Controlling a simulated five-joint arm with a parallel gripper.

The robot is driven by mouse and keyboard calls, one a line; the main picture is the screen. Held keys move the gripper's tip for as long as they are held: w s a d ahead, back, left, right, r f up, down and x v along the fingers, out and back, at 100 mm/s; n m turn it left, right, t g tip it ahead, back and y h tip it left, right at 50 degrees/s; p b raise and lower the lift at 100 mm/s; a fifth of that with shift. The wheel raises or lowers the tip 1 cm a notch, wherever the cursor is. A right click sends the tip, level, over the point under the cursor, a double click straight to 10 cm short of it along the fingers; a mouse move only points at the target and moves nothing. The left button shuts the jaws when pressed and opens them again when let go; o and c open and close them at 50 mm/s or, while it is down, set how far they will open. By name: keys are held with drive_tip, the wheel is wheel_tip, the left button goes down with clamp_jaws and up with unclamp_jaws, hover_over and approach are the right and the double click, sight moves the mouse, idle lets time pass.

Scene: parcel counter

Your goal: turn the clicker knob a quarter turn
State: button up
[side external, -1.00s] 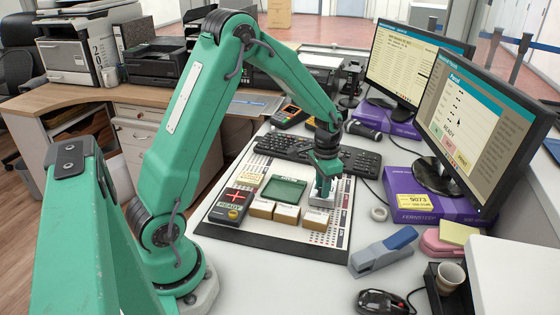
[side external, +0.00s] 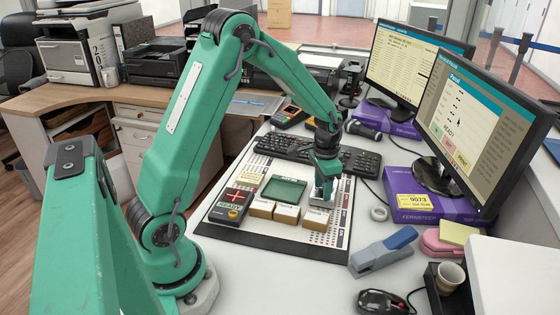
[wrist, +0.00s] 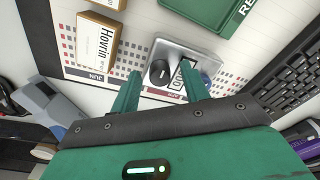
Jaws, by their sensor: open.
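The clicker is a small grey metal box on the desk mat, with a round black knob (wrist: 159,73) on top and a black-and-white label beside it. In the wrist view the open green fingers of my gripper (wrist: 160,71) appear on either side of the knob. I cannot tell whether they touch it.
Small cream-topped boxes (side external: 287,215) stand to the left, near a green tray (side external: 284,190). A keyboard (side external: 345,158) lies behind. The front right of the mat (side external: 330,240) is clear.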

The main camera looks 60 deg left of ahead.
sight(322, 188)
wheel_tip(322, 188, up, 7)
drive_tip(key=shift+r, duration=0.2)
drive_tip(key=shift+s+r, duration=0.1)
drive_tip(key=shift+r, duration=0.1)
idle(0.4)
drive_tip(key=shift+r, duration=0.1)
drive_tip(key=shift+s+d+r, duration=0.1)
drive_tip(key=shift+d+r, duration=0.05)
drive_tip(key=s+d+r+t, duration=0.1)
drive_tip(key=s+d+r, duration=0.2)
drive_tip(key=s, duration=0.3)
drive_tip(key=s+d+r+n+t, duration=0.1)
drive_tip(key=s+d+r+t, duration=0.1)
drive_tip(key=s+r, duration=0.3)
drive_tip(key=s+d+r+n+t, duration=0.1)
drive_tip(key=s+d+r, duration=0.3)
drive_tip(key=s, duration=0.5)
drive_tip(key=shift+d+t, duration=0.25)
drive_tip(key=shift+t, duration=0.45)
